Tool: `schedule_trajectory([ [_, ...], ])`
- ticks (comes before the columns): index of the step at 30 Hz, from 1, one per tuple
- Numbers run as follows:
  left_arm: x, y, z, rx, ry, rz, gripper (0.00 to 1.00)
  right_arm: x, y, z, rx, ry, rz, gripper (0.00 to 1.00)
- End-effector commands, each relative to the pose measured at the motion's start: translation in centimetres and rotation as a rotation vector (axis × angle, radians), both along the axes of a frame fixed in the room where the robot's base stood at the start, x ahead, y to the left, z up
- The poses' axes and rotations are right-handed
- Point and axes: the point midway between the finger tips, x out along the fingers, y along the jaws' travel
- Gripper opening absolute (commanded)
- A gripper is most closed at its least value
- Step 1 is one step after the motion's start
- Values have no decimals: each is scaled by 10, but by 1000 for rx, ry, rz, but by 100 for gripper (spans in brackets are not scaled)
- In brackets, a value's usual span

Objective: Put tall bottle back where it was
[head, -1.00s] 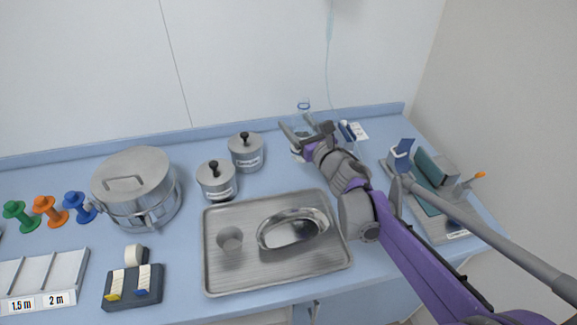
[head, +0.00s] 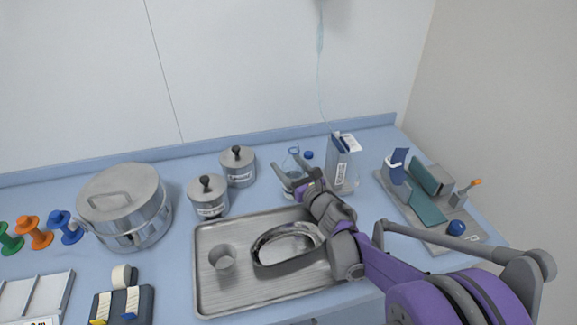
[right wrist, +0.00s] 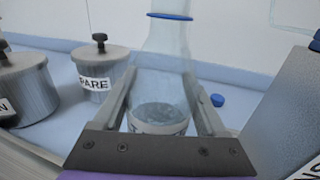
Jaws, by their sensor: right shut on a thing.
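A clear glass bottle (head: 293,160) with a blue ring near its neck stands upright at the back of the blue counter, right of the lidded pots. My right gripper (head: 291,187) is shut on it, with a finger on either side of its lower body. The right wrist view shows the bottle (right wrist: 162,70) between the two fingers (right wrist: 160,103), with some liquid low in it. Its base is hidden by the gripper, so I cannot tell whether it touches the counter. My left gripper is not in view.
A grey labelled box (head: 340,165) stands close right of the bottle. A small blue cap (right wrist: 217,100) lies behind. Two lidded pots (head: 209,196) (head: 238,167) are left; a steel tray (head: 213,298) is in front. A grey tray (head: 440,245) with items is right.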

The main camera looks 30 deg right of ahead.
Motion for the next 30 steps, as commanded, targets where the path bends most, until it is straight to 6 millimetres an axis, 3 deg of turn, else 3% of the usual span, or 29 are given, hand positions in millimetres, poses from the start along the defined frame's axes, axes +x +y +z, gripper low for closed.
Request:
schedule_trajectory([
  [8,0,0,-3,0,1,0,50,0,0,-3,0,0,0,4],
  [9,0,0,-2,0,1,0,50,0,0,-2,0,0,0,81],
  [12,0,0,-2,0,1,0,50,0,0,-2,0,0,0,99],
  [22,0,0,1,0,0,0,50,-1,0,2,0,-1,0,100],
  [30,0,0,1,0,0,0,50,-51,-3,2,-1,-1,-3,100],
])
